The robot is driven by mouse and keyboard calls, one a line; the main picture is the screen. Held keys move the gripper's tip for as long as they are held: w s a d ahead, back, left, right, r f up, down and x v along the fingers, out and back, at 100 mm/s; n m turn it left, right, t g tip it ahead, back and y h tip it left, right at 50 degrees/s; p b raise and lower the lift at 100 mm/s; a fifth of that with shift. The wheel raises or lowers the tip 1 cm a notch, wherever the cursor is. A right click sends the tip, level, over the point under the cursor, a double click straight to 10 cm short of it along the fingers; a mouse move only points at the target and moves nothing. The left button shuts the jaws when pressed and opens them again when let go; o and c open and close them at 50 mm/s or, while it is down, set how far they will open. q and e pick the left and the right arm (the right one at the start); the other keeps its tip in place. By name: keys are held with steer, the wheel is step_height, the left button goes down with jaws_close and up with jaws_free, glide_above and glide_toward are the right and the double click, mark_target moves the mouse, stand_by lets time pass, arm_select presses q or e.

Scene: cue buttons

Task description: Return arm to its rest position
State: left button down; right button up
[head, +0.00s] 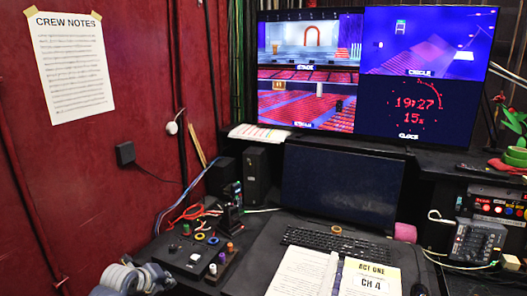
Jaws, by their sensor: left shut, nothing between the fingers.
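A dark box with coloured cue buttons (221,263) sits on the desk at the lower left. Another dark panel with a pale button (194,259) is just to its left. My left gripper (158,277) shows at the bottom left edge, low over the desk, to the left of these panels and apart from the coloured buttons. It is shut and empty. Much of my left arm is cut off by the frame. My right gripper is out of view.
A laptop (340,186), an open script (303,271) and an "ACT ONE" sheet (371,276) fill the middle. A mixer (478,241) stands at right. Monitors (365,75) are behind. A red wall with crew notes (71,63) bounds the left.

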arm_select(q)
steer(key=s+f+n+g+y+b, duration=0.1)
steer(key=s+f+n, duration=0.3)
steer(key=s+f, duration=0.55)
steer(key=s+f+n+g+b, duration=0.15)
steer(key=s+f+n, duration=0.3)
steer(key=f, duration=0.95)
steer(key=s+f+n+g+y+b, duration=0.15)
steer(key=s+f+n, duration=0.35)
steer(key=f, duration=0.7)
steer(key=s+d+f+n+g+b, duration=0.1)
steer(key=s+f, duration=0.5)
steer(key=s, duration=0.8)
steer(key=s+d+f+n+g+b, duration=0.1)
steer(key=s+d+f+n, duration=0.2)
steer(key=s, duration=1.1)
steer(key=s+d+f+n+g+b, duration=0.1)
steer(key=s+d+f+n+b, duration=0.1)
steer(key=s+f+n, duration=0.5)
steer(key=s+f+h, duration=0.1)
steer(key=s+f, duration=0.3)
steer(key=s, duration=0.3)
steer(key=shift+s+f+g, duration=0.2)
steer(key=shift+s+g, duration=0.1)
steer(key=shift+s, duration=0.1)
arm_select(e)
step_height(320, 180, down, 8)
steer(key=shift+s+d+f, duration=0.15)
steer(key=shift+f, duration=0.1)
